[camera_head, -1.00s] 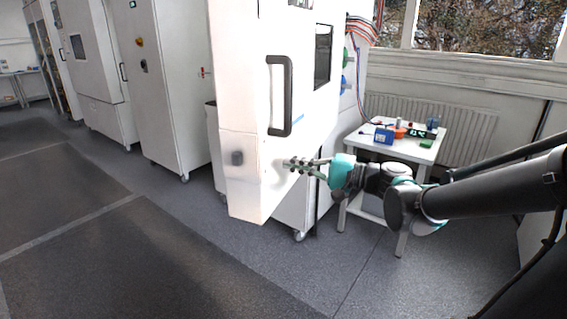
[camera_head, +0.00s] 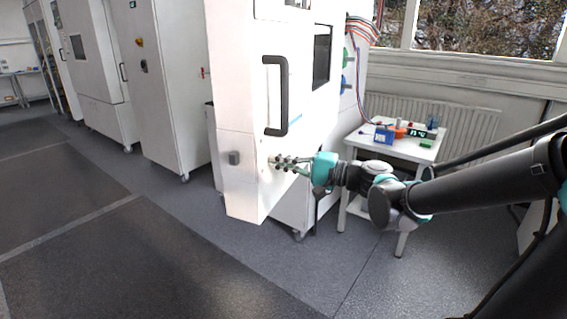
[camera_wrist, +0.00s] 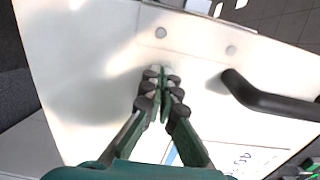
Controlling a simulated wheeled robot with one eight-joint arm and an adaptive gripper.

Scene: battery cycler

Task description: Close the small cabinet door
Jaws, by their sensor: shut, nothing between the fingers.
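The white cabinet door (camera_head: 238,195) stands out from the white cabinet (camera_head: 307,200); it looks thick, with a black bar handle (camera_head: 277,95) on its broad face and a small dark latch (camera_head: 234,158) on its narrow left side. My gripper (camera_head: 274,162) is shut and empty, with its fingertips at the lower left of the broad face, below the handle. In the wrist view the shut fingertips (camera_wrist: 162,76) lie in front of the door's white face (camera_wrist: 85,60), with the handle (camera_wrist: 268,100) to their right. I cannot tell for sure whether they touch it.
A small white table (camera_head: 410,150) with a blue box (camera_head: 384,136) and other devices stands right of the cabinet, behind my arm. More white cabinets (camera_head: 170,85) stand at the left. The grey floor (camera_head: 130,260) in front of the door is clear.

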